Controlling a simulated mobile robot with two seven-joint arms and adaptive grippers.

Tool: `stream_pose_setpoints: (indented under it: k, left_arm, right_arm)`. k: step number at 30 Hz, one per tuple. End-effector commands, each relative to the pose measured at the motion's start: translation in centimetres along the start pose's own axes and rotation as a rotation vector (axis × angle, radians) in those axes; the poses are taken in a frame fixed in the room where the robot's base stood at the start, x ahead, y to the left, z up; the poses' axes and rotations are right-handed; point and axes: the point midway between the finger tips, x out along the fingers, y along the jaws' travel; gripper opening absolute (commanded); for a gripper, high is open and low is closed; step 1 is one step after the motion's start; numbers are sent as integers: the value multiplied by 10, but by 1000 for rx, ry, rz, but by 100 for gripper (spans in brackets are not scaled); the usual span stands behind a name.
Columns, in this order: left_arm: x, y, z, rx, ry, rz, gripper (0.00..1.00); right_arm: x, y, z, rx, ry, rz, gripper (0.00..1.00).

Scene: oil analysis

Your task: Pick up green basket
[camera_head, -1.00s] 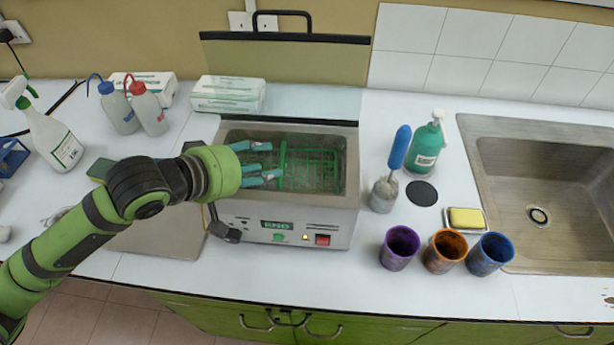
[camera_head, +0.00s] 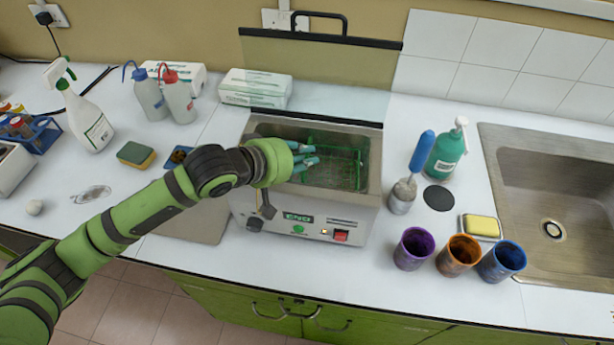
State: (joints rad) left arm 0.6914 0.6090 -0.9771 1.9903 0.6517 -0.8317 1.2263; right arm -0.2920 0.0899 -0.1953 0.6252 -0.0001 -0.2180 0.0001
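The green basket (camera_head: 345,172) is a wire mesh basket inside the open grey metal bath (camera_head: 270,208) on the counter. An upright green wire part shows at its left side. My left gripper (camera_head: 316,155) reaches over the bath from the left, with its teal fingertips at the basket's left side. A narrow gap shows between the fingers, and they overlap the upright wire part in the picture. I cannot tell whether they touch it. The wrist hides the bath's left part. My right gripper is not in view.
The bath's clear lid (camera_head: 318,68) stands raised behind it. Purple (camera_head: 413,249), orange (camera_head: 458,256) and blue (camera_head: 501,262) cups stand at front right, before the sink (camera_head: 560,190). A blue-handled brush (camera_head: 421,152) and green bottle (camera_head: 447,150) stand right of the bath.

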Motion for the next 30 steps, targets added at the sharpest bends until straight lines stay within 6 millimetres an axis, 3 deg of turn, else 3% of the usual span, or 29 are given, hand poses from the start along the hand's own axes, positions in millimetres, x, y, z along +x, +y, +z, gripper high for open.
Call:
stream_pose_setpoints:
  k: [17, 30]
  left_arm:
    - [-4, 5, -5, 4, 3, 1, 0]
    - [-42, 55, -43, 8, 7, 6, 0]
  right_arm:
    - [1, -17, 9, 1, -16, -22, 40]
    - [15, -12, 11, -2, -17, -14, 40]
